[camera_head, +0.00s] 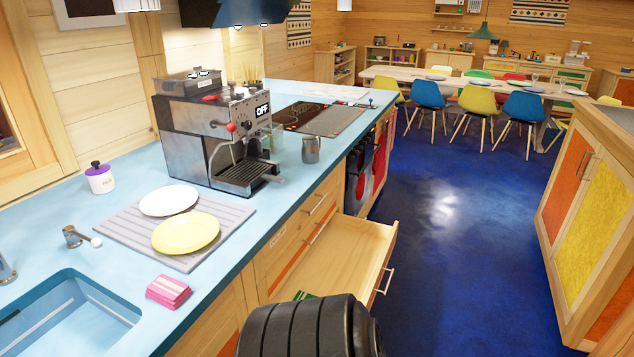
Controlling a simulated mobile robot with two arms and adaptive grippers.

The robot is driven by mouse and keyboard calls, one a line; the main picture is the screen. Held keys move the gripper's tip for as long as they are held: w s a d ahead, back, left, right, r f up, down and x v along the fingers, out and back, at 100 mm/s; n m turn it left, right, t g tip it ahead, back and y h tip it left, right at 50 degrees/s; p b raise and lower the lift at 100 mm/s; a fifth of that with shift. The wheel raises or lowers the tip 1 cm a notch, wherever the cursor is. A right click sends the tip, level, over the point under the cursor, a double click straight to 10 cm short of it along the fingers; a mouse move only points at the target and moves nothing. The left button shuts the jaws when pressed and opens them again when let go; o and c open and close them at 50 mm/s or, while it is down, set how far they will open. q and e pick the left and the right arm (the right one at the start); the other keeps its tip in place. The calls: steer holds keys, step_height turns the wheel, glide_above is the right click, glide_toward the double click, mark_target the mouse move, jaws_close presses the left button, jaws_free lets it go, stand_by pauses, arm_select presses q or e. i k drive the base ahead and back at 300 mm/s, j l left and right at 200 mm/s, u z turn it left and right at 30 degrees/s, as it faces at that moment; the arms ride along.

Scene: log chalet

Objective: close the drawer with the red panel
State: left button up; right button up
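A wooden drawer (345,243) stands pulled out from the counter's cabinet front, over the blue floor. I see its pale inside and its metal handle (384,280) on the outer side. The color of its front panel is hidden from this angle. A small green item (304,295) shows at its near end, partly covered. A black ribbed part, apparently of my own arm, covers the near end of the drawer at the bottom of the view. Neither gripper's fingers show.
The blue counter (265,205) holds a coffee machine (215,135), plates (186,233), a pink sponge stack (168,291) and a metal cup (310,149). An island cabinet (585,205) stands at right. Blue floor (450,260) between is clear.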

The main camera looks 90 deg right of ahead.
mark_target(351, 255)
steer(key=z, duration=0.9)
steer(key=l+z, duration=0.1)
steer(key=z, duration=0.8)
steer(key=l+z, duration=0.1)
steer(key=z, duration=1.3)
